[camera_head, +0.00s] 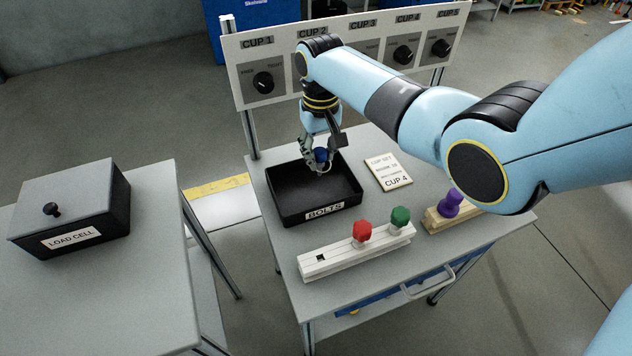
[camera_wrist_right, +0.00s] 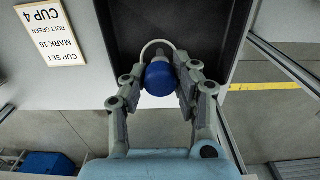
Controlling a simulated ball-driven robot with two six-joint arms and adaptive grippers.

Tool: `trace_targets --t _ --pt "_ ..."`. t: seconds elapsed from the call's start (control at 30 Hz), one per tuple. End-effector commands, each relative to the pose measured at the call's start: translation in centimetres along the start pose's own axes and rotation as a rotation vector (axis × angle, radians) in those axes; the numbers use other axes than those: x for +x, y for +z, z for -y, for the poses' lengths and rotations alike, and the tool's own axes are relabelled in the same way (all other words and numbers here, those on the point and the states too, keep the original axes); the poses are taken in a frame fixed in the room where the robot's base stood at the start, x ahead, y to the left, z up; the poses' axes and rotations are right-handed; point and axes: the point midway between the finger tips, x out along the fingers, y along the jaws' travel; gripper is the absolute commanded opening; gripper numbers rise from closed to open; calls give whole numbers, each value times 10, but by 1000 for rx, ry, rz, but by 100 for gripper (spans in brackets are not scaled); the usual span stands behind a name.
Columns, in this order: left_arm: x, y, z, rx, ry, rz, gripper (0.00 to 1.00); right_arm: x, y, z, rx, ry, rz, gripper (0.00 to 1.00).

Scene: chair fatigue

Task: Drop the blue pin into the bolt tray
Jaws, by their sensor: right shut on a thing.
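The blue pin (camera_head: 321,155) is held in my right gripper (camera_head: 318,165), above the black bolt tray (camera_head: 280,205) labelled BOLTS. In the right wrist view the pin's round blue head (camera_wrist_right: 160,78) sits between the fingers of the right gripper (camera_wrist_right: 162,85), with the dark tray (camera_wrist_right: 120,30) behind it. The pin's lower end is partly hidden. The tray looks empty where its floor shows. My left gripper is not in view.
A white rack (camera_head: 330,262) with a red pin (camera_head: 362,231), a green pin (camera_head: 400,217) and an empty hole stands in front of the tray. A purple pin (camera_head: 450,204) stands in a wooden block at right. A CUP 4 card (camera_head: 388,171) lies beside the tray. A dial panel (camera_head: 240,60) stands behind.

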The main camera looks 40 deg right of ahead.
Motion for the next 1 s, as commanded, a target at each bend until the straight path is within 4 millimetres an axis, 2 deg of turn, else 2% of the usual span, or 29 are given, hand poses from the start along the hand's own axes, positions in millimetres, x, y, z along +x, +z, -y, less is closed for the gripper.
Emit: trace_targets --t 0.1,0.27,0.3,0.5,0.8,0.87,1.0 --pt "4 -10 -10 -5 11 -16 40 3 0 0 0 -1 -1 0" --pt "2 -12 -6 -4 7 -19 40 2 0 0 0 -1 -1 0" --pt "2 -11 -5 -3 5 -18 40 2 0 0 0 -1 -1 30" --pt "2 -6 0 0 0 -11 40 2 0 0 0 0 -1 55" --pt "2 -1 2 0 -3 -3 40 -1 -1 0 0 -1 -2 55" --pt "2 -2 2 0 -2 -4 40 -6 -1 0 0 0 -2 55" --pt "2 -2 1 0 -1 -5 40 -30 -1 0 0 0 -5 55"
